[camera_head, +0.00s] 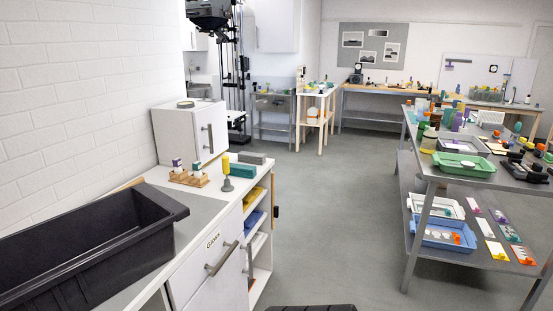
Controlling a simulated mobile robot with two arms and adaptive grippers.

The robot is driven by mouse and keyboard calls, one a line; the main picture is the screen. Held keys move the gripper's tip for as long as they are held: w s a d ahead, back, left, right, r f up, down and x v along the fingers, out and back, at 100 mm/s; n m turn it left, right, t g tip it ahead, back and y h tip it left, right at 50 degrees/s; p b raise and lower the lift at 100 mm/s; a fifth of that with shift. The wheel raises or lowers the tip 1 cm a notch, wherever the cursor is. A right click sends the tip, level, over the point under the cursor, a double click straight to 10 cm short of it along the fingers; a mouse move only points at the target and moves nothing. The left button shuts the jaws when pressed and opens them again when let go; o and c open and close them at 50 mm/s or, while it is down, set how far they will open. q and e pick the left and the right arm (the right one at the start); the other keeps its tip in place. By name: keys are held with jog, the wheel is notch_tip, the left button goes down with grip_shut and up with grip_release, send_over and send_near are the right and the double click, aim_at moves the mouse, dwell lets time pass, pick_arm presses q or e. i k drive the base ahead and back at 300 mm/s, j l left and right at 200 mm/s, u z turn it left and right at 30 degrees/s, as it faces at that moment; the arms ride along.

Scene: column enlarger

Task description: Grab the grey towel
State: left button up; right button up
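I cannot clearly make out a grey towel. A small dark grey block-like thing (252,158) lies at the far end of the white counter (191,243), just behind a teal one (242,170); I cannot tell whether it is a folded towel. Neither of my grippers is in view.
A large black tray (95,245) fills the near left of the counter. A wooden rack (188,177) with small bottles and a white cabinet (190,130) stand behind it. A metal table (425,172) with a green tray (464,165) stands right. The grey floor (335,215) between is clear.

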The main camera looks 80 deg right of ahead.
aim_at(260, 159)
jog(key=z, duration=2.35)
